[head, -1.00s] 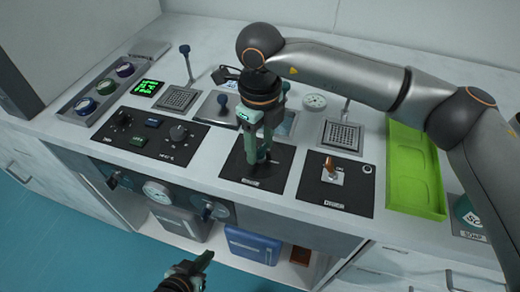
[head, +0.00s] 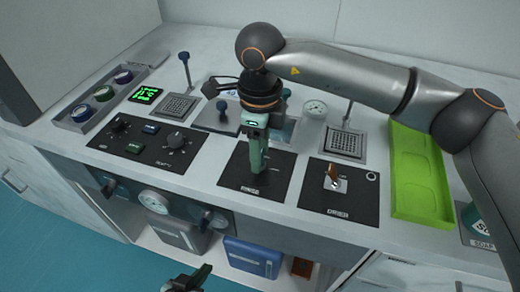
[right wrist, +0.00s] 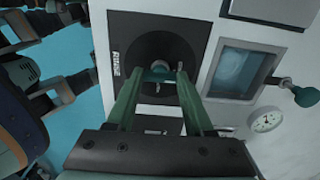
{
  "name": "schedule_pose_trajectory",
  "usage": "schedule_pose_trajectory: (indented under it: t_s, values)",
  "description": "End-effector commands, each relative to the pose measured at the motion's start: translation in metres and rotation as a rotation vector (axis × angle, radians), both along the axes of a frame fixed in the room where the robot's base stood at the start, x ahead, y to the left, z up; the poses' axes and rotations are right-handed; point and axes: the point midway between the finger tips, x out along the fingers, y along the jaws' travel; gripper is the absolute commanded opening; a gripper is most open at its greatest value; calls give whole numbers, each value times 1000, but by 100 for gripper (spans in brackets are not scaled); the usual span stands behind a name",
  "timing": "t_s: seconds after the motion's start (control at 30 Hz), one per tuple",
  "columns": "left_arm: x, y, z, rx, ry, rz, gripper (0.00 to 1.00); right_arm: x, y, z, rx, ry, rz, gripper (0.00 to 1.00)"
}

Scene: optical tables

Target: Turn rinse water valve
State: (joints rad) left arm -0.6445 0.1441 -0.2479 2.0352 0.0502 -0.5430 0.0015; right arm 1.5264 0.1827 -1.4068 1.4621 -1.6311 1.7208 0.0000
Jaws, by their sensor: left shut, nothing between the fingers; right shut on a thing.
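The valve sits on a black square panel (head: 285,178) at the front of the counter; in the head view my right gripper hides its handle. My left gripper (head: 192,276) is shut and empty, low in front of the counter.
A similar black panel (head: 350,207) with an orange-brown handle lies close to the right. A green tray (head: 432,205) stands further right. A knob panel (head: 110,146) is on the left. A pressure gauge (head: 315,107) and a drip grate (head: 343,145) are behind.

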Motion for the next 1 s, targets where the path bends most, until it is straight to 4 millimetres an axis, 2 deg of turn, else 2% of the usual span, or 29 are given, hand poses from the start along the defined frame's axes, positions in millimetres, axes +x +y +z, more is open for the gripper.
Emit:
schedule_pose_trajectory:
  t_s: [0.17, 0.2, 0.43, 0.77, 0.87, 1.0]
  values:
    - [0, 0, 0, 0, -1, -1, 0, 0, 0, 1, 1, -3, 4, 0]
    - [1, 0, 0, 0, -1, -1, 0, 0, 0, 1, 1, -3, 4, 56]
    - [1, 0, -1, 1, 0, 0, 0, 0, 0, 1, 1, -1, 2, 82]
    - [1, 0, -1, 2, 0, -1, 0, 0, 0, 5, 0, -2, 1, 82]
    - [1, 0, 0, 2, 0, -1, 0, 1, 0, 18, 1, -3, 0, 82]
    - [2, 0, 2, 1, -1, -1, 0, 1, 1, 46, 0, -5, 1, 82]
